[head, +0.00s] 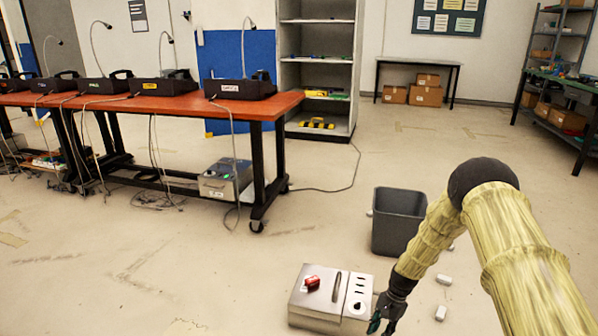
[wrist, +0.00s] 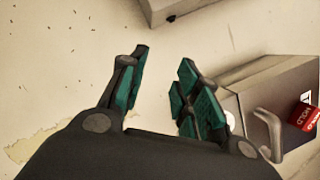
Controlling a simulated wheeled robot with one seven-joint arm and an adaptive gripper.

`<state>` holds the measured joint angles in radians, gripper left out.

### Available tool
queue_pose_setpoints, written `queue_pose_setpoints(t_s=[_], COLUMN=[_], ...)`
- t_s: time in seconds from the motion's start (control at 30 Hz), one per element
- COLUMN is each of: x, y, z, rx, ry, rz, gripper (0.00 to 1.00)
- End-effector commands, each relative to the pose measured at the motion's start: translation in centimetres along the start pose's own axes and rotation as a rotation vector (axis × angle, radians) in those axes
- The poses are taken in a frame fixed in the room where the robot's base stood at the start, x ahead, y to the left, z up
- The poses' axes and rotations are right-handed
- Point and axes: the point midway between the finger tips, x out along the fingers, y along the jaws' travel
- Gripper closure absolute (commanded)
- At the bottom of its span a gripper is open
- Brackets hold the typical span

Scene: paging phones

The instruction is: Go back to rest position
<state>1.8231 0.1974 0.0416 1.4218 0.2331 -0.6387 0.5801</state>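My gripper (head: 388,312) is at the end of my yellowish arm, low in the head view, beside the right front side of a silver box on the floor. In the wrist view my gripper (wrist: 160,90) has its two green-padded fingers apart, with only floor between them. In the wrist view, a grey box (wrist: 262,85) with a handle and a red piece marked HOLD is close to the right finger.
A grey bin (head: 398,222) stands behind the silver box. Small white blocks (head: 441,312) lie on the floor near my arm. A red-topped table (head: 180,105) with several paging phones is at the left. A shelf (head: 319,70) stands behind it. The middle floor is open.

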Motion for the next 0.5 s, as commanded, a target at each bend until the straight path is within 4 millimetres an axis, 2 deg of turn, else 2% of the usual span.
queue_pose_setpoints(t_s=[0.17,0.27,0.4,0.5], x=[3.8,6.2,9.8,11.6], y=[3.3,6.0,11.3,15.4], z=[2.2,3.9,7.5,10.3], rx=[-0.073,-0.135,-0.259,-0.358], ry=[0.040,0.072,0.125,0.161], rz=[0.029,0.048,0.082,0.104], gripper=[0.68,0.68,0.68,0.68])
